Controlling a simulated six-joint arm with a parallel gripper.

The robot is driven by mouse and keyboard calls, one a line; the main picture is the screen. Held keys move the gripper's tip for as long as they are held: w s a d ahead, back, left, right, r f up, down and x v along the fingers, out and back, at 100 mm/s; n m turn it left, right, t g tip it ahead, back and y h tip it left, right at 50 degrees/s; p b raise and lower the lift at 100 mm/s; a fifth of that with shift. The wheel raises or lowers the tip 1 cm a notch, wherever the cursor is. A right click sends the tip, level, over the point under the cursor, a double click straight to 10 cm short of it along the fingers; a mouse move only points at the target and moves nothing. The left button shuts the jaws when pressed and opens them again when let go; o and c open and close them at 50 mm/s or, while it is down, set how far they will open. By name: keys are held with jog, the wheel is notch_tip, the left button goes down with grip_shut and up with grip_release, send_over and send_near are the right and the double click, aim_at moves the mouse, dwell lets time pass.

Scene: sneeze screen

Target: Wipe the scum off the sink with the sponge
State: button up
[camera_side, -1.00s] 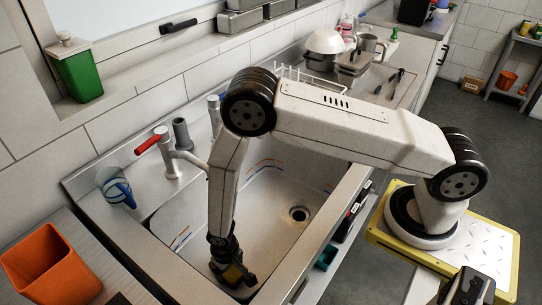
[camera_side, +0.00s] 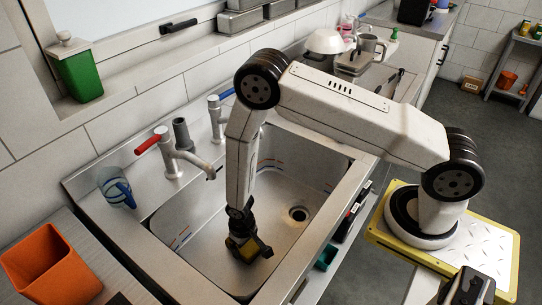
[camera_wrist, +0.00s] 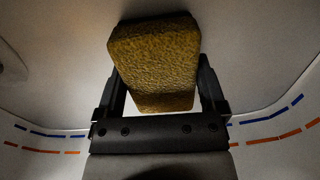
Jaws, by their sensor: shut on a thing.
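The metal sink (camera_side: 290,235) is a deep basin with a round drain (camera_side: 298,213). Rows of short blue and orange marks (camera_side: 182,237) run along its inner walls; these marks (camera_wrist: 270,138) also show in the wrist view. My gripper (camera_side: 244,240) is down inside the basin, left of the drain. It is shut on the sponge, a yellow-brown block (camera_wrist: 155,60) held between the two fingers in the wrist view. In the side view the sponge (camera_side: 249,250) is small and dark, low near the basin floor. I cannot tell whether it touches the floor. No scum is clearly distinguishable.
A red-handled tap (camera_side: 172,155) and a blue-handled tap (camera_side: 217,118) stand at the back rim, close to my arm. A blue cup-like thing (camera_side: 118,193) stands on the left rim. An orange container (camera_side: 50,262) is at front left. Dishes crowd the far counter.

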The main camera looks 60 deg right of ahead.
aim_at(227, 271)
jog(key=shift+d, duration=1.5)
jog(key=shift+a, duration=5.3)
jog(key=shift+a+r, duration=0.1)
jog(key=shift+a, duration=0.1)
notch_tip(227, 271, up, 8)
